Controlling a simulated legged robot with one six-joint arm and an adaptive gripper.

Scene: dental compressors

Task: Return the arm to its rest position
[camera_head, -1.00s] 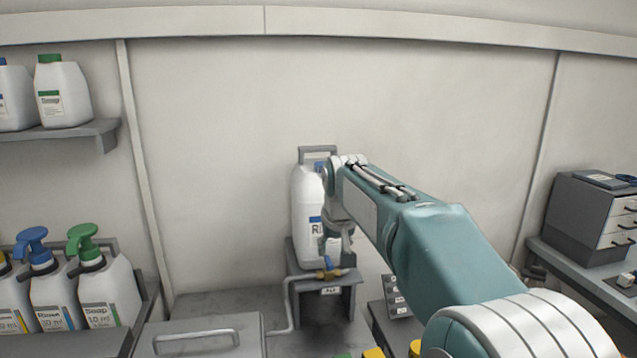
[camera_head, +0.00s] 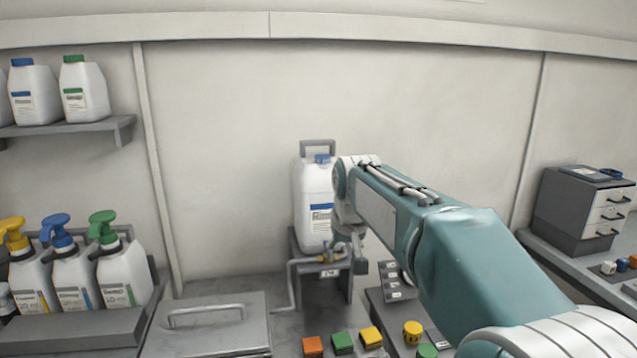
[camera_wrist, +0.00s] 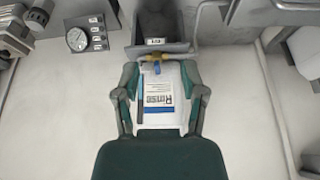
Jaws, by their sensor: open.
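My arm reaches from the lower right, and my gripper (camera_head: 355,252) hangs at its end just right of a white jug with a blue cap and blue label (camera_head: 313,208). The jug stands upright on a grey stand (camera_head: 336,285) with a brass valve (camera_head: 330,250). In the wrist view my gripper (camera_wrist: 160,76) has its two fingers spread wide. The jug, labelled "Rinse" (camera_wrist: 160,105), shows between the fingers in that picture. The gripper body hides part of that view. I cannot tell whether any finger touches the jug.
Pump bottles (camera_head: 75,270) stand at the left below a shelf (camera_head: 70,128) with jugs. A grey lidded box (camera_head: 210,325) lies in front. Coloured blocks (camera_head: 343,341) sit at the front edge. A drawer cabinet (camera_head: 585,210) stands at the right. The wall behind is bare.

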